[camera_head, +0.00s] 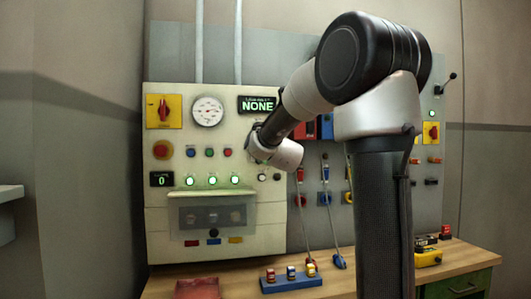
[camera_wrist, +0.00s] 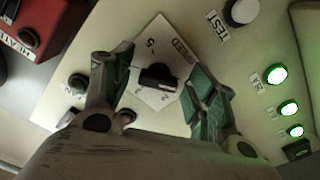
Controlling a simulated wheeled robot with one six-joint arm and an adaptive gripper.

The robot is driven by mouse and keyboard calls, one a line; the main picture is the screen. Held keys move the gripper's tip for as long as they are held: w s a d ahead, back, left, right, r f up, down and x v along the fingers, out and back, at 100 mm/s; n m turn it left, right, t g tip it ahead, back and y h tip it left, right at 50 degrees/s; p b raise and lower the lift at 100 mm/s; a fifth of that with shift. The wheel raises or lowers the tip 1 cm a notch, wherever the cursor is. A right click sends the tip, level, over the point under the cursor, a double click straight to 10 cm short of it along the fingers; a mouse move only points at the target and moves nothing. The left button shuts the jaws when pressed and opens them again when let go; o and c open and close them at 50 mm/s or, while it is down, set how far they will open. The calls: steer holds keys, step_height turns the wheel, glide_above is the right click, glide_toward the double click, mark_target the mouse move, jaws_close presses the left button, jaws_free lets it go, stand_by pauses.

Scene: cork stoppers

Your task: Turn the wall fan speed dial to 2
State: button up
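The speed dial (camera_wrist: 157,77) is a black knob on a white diamond-shaped plate (camera_wrist: 152,47) with small numbers and a label that seems to read SPEED in the wrist view. Its bar lies roughly level in that view; I cannot tell which number it points to. My gripper (camera_wrist: 155,62) is open, one green-padded finger left of the knob and one right, with gaps showing on both sides. In the head view the dial is hidden behind my wrist. No fan is recognisable.
The pale panel (camera_head: 160,220) carries a gauge (camera_head: 207,111), a display reading NONE (camera_head: 258,104), a counter reading 0 (camera_head: 162,179) and green-lit buttons (camera_head: 213,181). A TEST button (camera_wrist: 241,12) is near the dial. The wooden bench (camera_head: 455,262) below holds a blue rack (camera_head: 291,283).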

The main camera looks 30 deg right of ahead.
steer(key=c, duration=0.9)
steer(key=shift+o, duration=0.2)
steer(key=shift+m, duration=0.3)
steer(key=m, duration=1.1)
steer(key=shift+a+f, duration=0.1)
steer(key=shift+a, duration=0.1)
steer(key=o, duration=1)
